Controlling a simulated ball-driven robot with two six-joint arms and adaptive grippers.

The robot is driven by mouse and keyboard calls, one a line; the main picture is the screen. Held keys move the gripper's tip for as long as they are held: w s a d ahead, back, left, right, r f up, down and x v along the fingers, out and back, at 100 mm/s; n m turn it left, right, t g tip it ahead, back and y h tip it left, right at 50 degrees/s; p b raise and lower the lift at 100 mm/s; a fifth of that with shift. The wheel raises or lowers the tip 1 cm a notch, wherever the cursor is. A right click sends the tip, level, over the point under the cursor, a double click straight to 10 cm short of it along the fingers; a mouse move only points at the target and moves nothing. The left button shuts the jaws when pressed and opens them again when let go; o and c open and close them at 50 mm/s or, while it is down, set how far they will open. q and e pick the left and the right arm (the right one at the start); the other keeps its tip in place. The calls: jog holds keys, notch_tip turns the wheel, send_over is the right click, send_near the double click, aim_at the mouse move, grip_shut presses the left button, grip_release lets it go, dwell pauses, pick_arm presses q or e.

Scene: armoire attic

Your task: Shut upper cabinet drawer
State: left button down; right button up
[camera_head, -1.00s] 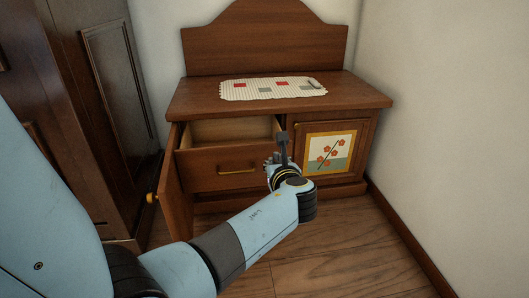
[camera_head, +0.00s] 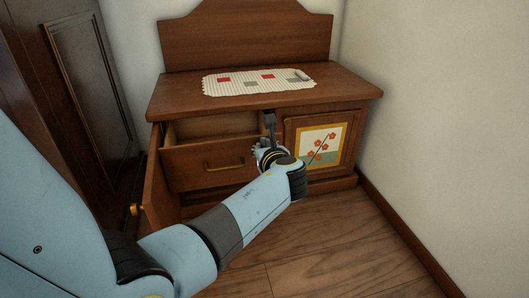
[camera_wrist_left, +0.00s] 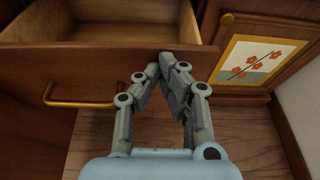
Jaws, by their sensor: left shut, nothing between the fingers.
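The upper cabinet drawer (camera_head: 208,165) is pulled out of the brown wooden cabinet (camera_head: 365,97), with its empty inside showing. It has a brass bar handle (camera_head: 224,167), which also shows in the left wrist view (camera_wrist_left: 85,104). My left gripper (camera_head: 268,120) is at the right end of the drawer front; its wrist covers part of that edge. In the left wrist view my left gripper (camera_wrist_left: 168,62) is shut and empty, its fingertips over the drawer front's right part, right of the handle. I cannot tell whether they touch it. My right gripper is in no view.
A cabinet door (camera_head: 156,185) with a brass knob stands open left of the drawer. A door with a flower picture (camera_head: 320,146) is closed at right. A patterned cloth (camera_head: 257,80) lies on top. A dark armoire (camera_head: 85,75) stands left; floor (camera_head: 340,235) is clear at right.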

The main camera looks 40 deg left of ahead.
pick_arm(q)
jog(key=w+a+b, duration=0.1)
jog(key=w+a, duration=0.6)
jog(key=a, duration=0.2)
jog(key=shift+w, duration=0.3)
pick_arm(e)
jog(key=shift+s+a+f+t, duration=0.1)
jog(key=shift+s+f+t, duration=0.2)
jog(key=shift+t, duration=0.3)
pick_arm(q)
jog(key=shift+a, duration=0.1)
